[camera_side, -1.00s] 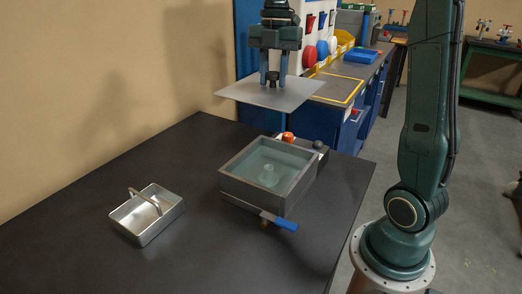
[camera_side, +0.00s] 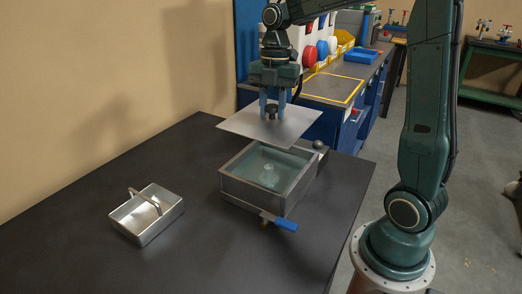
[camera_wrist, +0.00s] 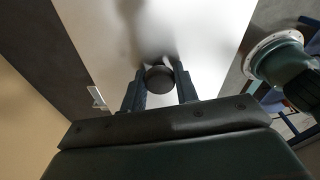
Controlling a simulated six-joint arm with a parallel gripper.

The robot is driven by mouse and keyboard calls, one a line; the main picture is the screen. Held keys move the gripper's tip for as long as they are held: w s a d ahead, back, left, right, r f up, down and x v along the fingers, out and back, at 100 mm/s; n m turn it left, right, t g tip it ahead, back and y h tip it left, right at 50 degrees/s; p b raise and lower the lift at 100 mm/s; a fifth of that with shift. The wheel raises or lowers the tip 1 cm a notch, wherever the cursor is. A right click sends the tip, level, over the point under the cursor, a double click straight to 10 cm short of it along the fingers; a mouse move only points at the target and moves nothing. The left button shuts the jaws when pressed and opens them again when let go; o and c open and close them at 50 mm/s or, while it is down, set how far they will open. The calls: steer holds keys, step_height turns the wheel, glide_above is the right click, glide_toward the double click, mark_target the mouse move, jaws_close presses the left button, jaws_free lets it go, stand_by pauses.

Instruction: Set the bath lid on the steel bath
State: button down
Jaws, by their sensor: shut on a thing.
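The bath lid (camera_side: 244,124) is a flat grey metal plate with a dark round knob. My gripper (camera_side: 271,112) is shut on the knob and holds the lid level in the air; in the wrist view the knob (camera_wrist: 159,80) sits between the fingers, with the lid (camera_wrist: 110,38) beyond. The steel bath (camera_side: 285,203) stands open on the dark table, with pale liquid and a round form inside. The lid is above the bath and toward its back, covering part of its far side in the side view. A blue-handled valve (camera_side: 279,222) projects from the bath's front.
A metal basket with an arched handle (camera_side: 146,213) stands on the table (camera_side: 80,250) left of the bath. A dark round knob (camera_side: 318,145) sits at the bath's back right. The table between basket and bath is clear.

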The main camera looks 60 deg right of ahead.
step_height(320, 180, down, 8)
steer(key=shift+r, duration=0.2)
steer(key=shift+f, duration=0.1)
steer(key=shift+f, duration=2.05)
steer(key=shift+f, duration=0.35)
steer(key=c, duration=1.1)
jaws_free()
steer(key=shift+o, duration=0.2)
steer(key=shift+r, duration=0.15)
steer(key=r, duration=0.4)
steer(key=d+r, duration=0.1)
steer(key=r, duration=0.7)
steer(key=shift+w+d+r, duration=0.15)
steer(key=shift+d+r, duration=0.05)
